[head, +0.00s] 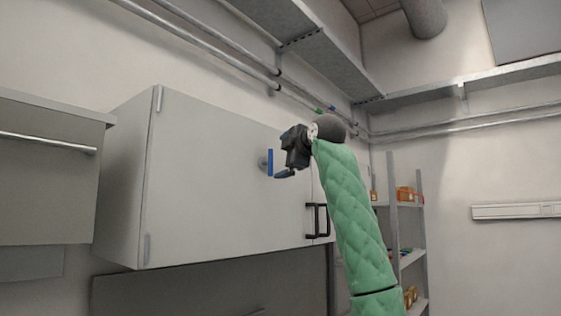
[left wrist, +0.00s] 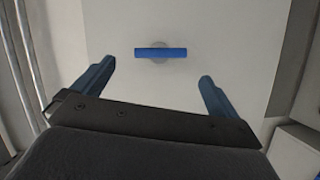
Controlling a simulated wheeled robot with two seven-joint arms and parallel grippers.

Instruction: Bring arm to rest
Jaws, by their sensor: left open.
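My left gripper (head: 282,173) is raised in front of the white cabinet (head: 220,185), on the end of my green-sleeved arm. Its dark body has two blue-grey fingers, spread wide with nothing between them; they also show in the left wrist view (left wrist: 156,74). A blue bar handle (head: 270,162) on a round grey mount sticks out from the cabinet front, close to the fingertips. In the left wrist view the blue handle (left wrist: 161,52) lies just beyond the fingertips, between them in the picture and apart from both. My right gripper is not in view.
A black handle (head: 317,219) is on the cabinet's right part. Pipes (head: 215,52) and a metal tray (head: 320,55) run above. A grey cabinet (head: 48,180) hangs at left. A shelf rack (head: 395,215) with boxes stands at right, beside bare wall.

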